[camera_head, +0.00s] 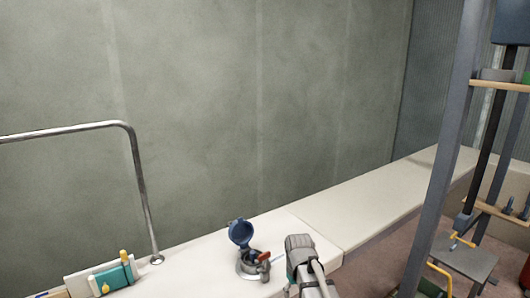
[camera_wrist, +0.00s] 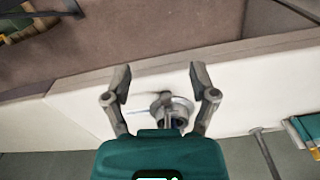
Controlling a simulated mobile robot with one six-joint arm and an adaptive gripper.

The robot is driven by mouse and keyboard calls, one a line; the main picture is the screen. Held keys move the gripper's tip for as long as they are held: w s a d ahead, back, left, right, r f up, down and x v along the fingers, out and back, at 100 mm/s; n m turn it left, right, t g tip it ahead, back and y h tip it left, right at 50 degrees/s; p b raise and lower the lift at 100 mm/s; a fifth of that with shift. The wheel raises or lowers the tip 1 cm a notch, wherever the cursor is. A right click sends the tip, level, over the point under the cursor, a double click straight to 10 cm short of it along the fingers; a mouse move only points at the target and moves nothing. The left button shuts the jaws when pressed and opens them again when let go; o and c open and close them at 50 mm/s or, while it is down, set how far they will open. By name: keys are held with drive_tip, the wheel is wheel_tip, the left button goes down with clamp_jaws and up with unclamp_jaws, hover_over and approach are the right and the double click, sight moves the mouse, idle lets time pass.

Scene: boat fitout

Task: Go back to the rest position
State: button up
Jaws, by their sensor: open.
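My gripper (camera_wrist: 158,78) is open in the wrist view, its two fingers spread with nothing held between them. A round metal deck fitting (camera_wrist: 172,108) shows beyond and between the fingers, partly covered by the gripper body. In the head view the same fitting (camera_head: 252,268) sits on the white ledge, with a blue lid (camera_head: 241,233) standing open and a red part (camera_head: 263,256) on its side. A grey part of my arm stands just right of it in the head view. The fingers cannot be made out there.
The white ledge (camera_head: 350,212) runs along the grey wall (camera_head: 190,110). A bent metal rail (camera_head: 140,180) rises from it at the left, near a teal case (camera_head: 115,276) with yellow parts. A grey post (camera_head: 450,150) and rack stand at the right.

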drive_tip(key=s+d+m, duration=0.4)
drive_tip(key=s+d, duration=0.3)
drive_tip(key=s, duration=0.4)
drive_tip(key=shift+s+d+r+m, duration=0.15)
drive_tip(key=shift+s+r+m, duration=0.05)
drive_tip(key=shift+r+m, duration=0.15)
drive_tip(key=shift+c, duration=0.2)
idle(0.7)
